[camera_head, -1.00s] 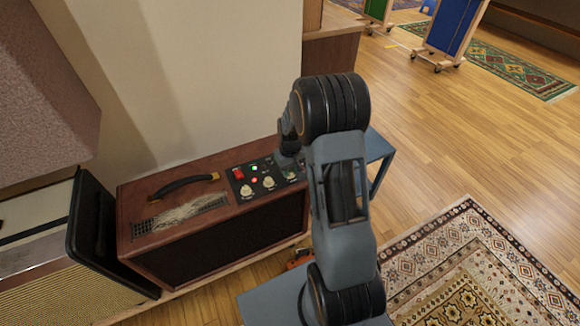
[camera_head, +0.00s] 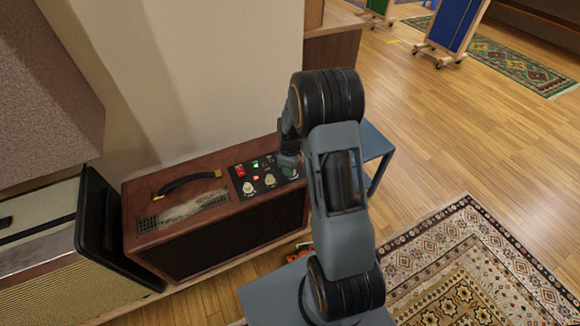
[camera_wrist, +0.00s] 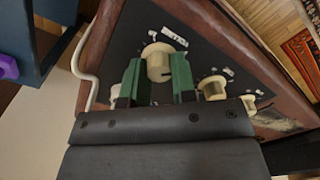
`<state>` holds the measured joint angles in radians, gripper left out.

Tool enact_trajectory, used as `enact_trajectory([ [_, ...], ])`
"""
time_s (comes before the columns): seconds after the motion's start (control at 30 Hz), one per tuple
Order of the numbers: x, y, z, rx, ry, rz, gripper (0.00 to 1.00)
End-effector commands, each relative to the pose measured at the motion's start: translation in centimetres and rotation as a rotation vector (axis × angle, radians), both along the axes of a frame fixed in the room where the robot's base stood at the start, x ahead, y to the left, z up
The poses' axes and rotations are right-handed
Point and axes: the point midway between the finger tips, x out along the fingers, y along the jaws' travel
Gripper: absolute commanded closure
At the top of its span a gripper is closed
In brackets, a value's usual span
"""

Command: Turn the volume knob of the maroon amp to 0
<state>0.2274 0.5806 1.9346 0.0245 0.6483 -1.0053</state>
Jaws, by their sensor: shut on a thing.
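The maroon amp (camera_head: 230,225) stands by the wall with a dark control panel at the right end of its top. It also shows in the wrist view as a maroon edge around a black panel (camera_wrist: 200,52). My gripper (camera_wrist: 157,72) has green fingers on both sides of a cream knob (camera_wrist: 158,60) and is shut on it. White markings lie beside this knob, too blurred to read. Two other cream knobs (camera_wrist: 213,88) (camera_wrist: 248,102) sit to the right. In the head view my gripper (camera_head: 289,166) is over the panel's right end, and my arm hides part of it.
A black-edged cream amp (camera_head: 55,250) stands to the left. A red switch (camera_head: 240,172) and small lights sit on the panel. A blue-grey table (camera_head: 374,150) is behind my arm. Patterned rug (camera_head: 470,265) and open wood floor lie to the right.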

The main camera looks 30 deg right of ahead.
Motion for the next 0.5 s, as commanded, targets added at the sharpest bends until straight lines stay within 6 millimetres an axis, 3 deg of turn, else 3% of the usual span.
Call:
enact_trajectory([
  [0.5,-0.08,-0.06,-0.02,-0.001,0.002,0.041,0.99],
])
